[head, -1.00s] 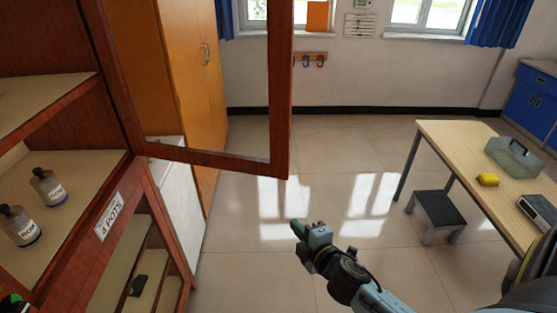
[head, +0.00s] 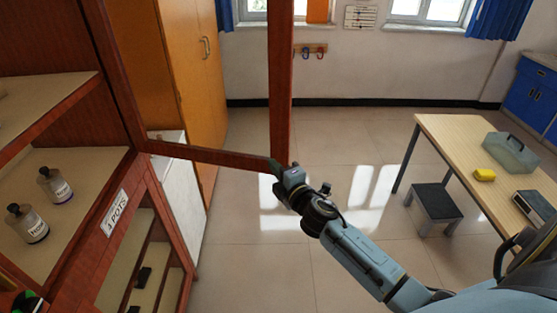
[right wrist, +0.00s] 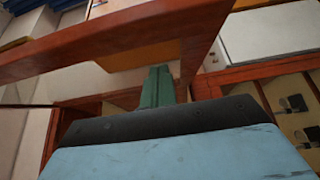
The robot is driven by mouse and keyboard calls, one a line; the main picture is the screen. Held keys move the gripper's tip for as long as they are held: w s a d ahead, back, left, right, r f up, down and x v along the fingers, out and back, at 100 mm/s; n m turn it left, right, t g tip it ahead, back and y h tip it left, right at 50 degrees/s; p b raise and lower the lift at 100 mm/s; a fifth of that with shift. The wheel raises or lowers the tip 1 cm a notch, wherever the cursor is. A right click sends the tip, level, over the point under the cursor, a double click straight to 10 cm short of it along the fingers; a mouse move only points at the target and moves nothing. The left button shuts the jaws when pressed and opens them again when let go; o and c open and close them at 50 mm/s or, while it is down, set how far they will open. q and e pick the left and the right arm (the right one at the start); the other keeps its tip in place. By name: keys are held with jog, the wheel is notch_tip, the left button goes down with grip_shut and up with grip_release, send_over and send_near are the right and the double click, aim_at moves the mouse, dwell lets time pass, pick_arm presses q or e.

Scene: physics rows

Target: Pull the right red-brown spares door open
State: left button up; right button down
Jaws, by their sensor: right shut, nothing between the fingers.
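The red-brown door (head: 280,85) of the cabinet stands swung out, a frame around a see-through pane. Its lower rail also shows across the right wrist view (right wrist: 95,45). My right gripper (head: 275,167) is at the door's lower free corner, its green fingers shut and empty. In the right wrist view the fingers (right wrist: 157,88) point up at the frame and overlap it; I cannot tell whether they touch. A green and black part at the lower left edge of the head view may be my left gripper (head: 27,301); its jaws are not clear.
The cabinet's open shelves hold two labelled bottles (head: 54,186). A sign reading "POTS" (head: 116,210) is on the cabinet below. A wooden table (head: 455,140) and a grey stool (head: 437,207) stand at the right. The floor between is clear.

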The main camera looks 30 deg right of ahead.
pick_arm(q)
jog(key=shift+r, duration=0.15)
pick_arm(e)
jog(key=shift+w+d, duration=0.85)
jog(key=shift+d, duration=0.15)
